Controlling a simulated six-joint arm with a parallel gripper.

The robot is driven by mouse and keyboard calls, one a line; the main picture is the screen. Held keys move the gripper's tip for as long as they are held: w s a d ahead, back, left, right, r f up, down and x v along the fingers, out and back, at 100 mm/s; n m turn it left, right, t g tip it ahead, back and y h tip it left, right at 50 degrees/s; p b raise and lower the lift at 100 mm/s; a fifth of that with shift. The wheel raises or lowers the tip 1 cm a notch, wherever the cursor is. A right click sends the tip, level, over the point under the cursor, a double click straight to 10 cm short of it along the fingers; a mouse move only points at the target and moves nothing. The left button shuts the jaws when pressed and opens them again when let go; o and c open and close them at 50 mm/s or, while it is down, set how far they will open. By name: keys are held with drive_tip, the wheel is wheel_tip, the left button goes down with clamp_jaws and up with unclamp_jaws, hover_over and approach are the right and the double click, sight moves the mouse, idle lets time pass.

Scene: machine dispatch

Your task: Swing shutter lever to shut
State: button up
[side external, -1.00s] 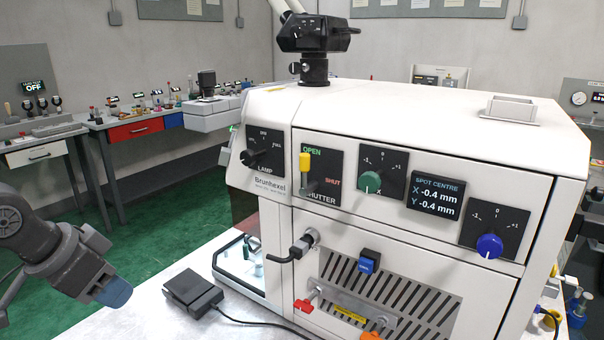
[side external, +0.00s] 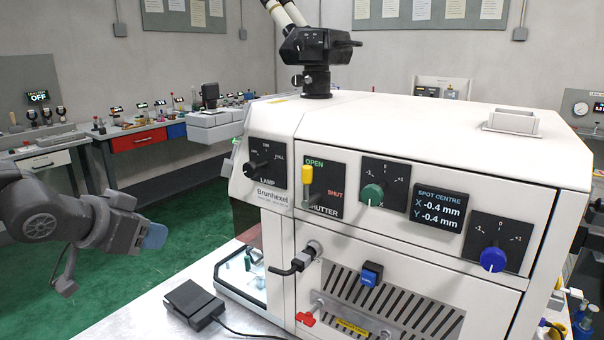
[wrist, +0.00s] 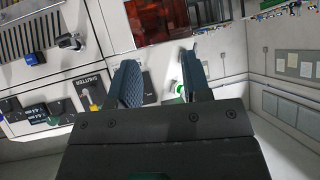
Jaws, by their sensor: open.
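The shutter lever (side external: 308,175) has a yellow grip and stands upright on a black panel (side external: 325,200) on the front of the white machine. Its grip points up by the green OPEN label; the red SHUT label is to its right. In the wrist view the yellow lever (wrist: 91,93) shows left of my fingers, partly behind the left one. My gripper (side external: 155,236) is left of the machine in the side view, well apart from the lever and below its height. In the wrist view its two fingers (wrist: 157,78) are spread with nothing between them.
The lamp knob (side external: 262,166) is left of the shutter panel, the green knob (side external: 372,194) and blue knob (side external: 493,260) to its right. A black pedal (side external: 193,303) lies on the bench. Open space separates my gripper from the machine.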

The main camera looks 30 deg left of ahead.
drive_tip(key=w+d+r+m+t+h, duration=0.4)
drive_tip(key=w+r+m+t+h, duration=0.15)
drive_tip(key=w+r+h, duration=0.35)
drive_tip(key=w+d+m+g+h, duration=0.1)
drive_tip(key=w+d+h, duration=0.1)
drive_tip(key=w+d, duration=0.1)
drive_tip(key=w+d+m+g+h, duration=0.1)
drive_tip(key=w+d+m+h, duration=0.1)
drive_tip(key=d, duration=0.4)
drive_tip(key=w+d+f+m+g+h, duration=0.1)
drive_tip(key=w+d+h, duration=0.1)
drive_tip(key=w+d, duration=0.2)
drive_tip(key=shift+w+d+m+g, duration=0.25)
drive_tip(key=shift+d+m, duration=0.1)
drive_tip(key=shift+d, duration=0.1)
drive_tip(key=shift+s, duration=0.1)
clamp_jaws()
